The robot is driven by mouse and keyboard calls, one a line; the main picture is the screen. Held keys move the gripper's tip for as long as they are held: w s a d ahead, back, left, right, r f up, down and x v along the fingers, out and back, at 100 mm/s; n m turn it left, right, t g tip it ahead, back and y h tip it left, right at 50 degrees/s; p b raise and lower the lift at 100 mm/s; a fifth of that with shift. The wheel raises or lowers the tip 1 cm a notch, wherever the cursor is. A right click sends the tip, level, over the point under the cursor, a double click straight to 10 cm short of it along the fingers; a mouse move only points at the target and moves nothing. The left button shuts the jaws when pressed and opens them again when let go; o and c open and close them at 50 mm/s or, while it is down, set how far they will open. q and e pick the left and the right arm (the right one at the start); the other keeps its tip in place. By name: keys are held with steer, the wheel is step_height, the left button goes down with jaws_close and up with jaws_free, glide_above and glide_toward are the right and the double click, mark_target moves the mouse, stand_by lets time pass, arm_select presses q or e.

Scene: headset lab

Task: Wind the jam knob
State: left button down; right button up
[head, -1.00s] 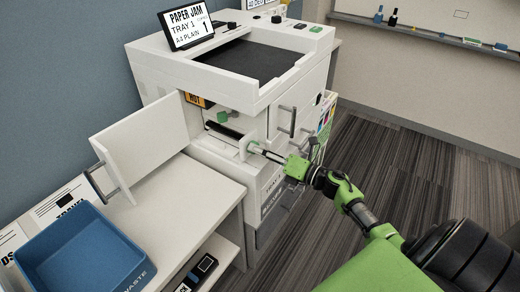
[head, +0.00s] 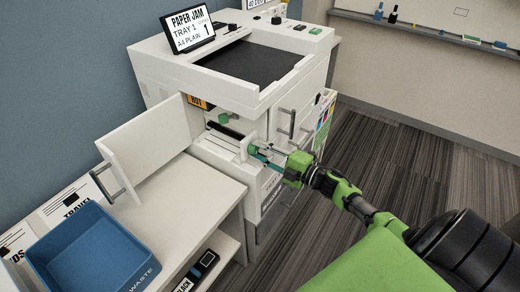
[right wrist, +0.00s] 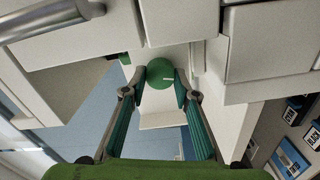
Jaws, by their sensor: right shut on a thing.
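The printer (head: 180,75) stands at centre with its front door (head: 150,150) swung open to the left. The jam knob (right wrist: 160,73) is a green round knob with a pale mark, seen in the right wrist view between the fingertips. My right gripper (head: 254,150) reaches in from the right to the printer's open front, and its fingers also show in the right wrist view (right wrist: 160,88). They are shut on the knob from both sides. In the head view the fingers largely hide the knob. A second green part (head: 224,117) shows inside the opening. My left gripper is not in view.
A screen (head: 187,28) on the printer reads "PAPER JAM, TRAY 1". A blue waste bin (head: 127,266) stands on the white table (head: 192,180) at lower left. Drawer handles stand close to my right gripper. The floor at right is clear.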

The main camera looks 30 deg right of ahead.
steer(key=m+p, duration=0.1)
steer(key=m, duration=0.3)
steer(key=shift+m, duration=0.4)
stand_by(0.4)
steer(key=o, duration=0.8)
steer(key=v, duration=1.2)
